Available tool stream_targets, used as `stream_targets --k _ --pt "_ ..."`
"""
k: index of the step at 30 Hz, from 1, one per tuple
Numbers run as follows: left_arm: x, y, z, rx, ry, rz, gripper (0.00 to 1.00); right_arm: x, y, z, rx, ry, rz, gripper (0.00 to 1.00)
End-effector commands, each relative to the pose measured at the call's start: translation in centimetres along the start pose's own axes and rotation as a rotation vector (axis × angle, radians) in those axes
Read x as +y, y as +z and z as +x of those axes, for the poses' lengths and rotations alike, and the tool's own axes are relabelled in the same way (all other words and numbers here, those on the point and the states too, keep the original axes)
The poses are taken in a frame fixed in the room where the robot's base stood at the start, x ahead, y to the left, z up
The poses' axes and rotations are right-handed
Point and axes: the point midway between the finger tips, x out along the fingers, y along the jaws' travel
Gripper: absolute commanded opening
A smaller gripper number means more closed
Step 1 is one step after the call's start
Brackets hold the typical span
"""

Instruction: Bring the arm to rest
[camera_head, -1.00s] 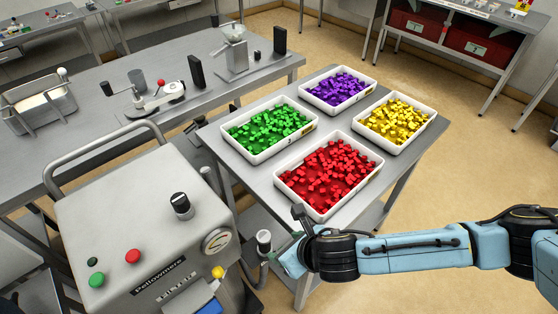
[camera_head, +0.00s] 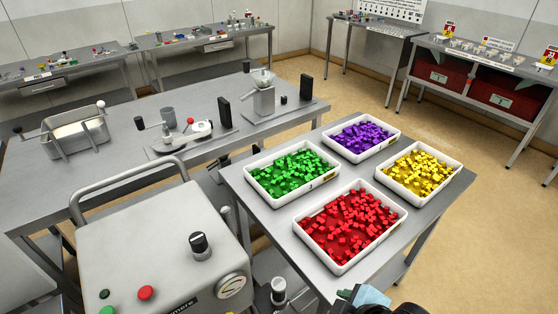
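Part of my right arm (camera_head: 372,297), light blue and black, shows at the bottom edge, just in front of the near side of the tray table. Its gripper fingers are not clearly visible. My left arm and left gripper are out of view.
A grey table (camera_head: 290,231) bears white trays of green (camera_head: 293,172), purple (camera_head: 363,137), yellow (camera_head: 418,173) and red cubes (camera_head: 350,224). A long workbench (camera_head: 90,195) with small devices stands behind. The tan floor (camera_head: 480,260) at right is clear.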

Motion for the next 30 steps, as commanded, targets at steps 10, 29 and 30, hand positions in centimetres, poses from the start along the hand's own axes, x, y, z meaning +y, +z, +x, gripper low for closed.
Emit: stream_targets --k 10,29,30 --pt "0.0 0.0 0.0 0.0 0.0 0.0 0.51 -1.0 12.2 -3.9 -0.284 0.058 0.765 0.6" --pt "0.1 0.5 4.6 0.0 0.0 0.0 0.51 -8.1 23.5 15.4 -0.387 0.025 0.833 0.6" --pt "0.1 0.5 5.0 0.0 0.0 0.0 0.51 -9.0 24.7 17.0 -0.393 0.021 0.831 0.6"
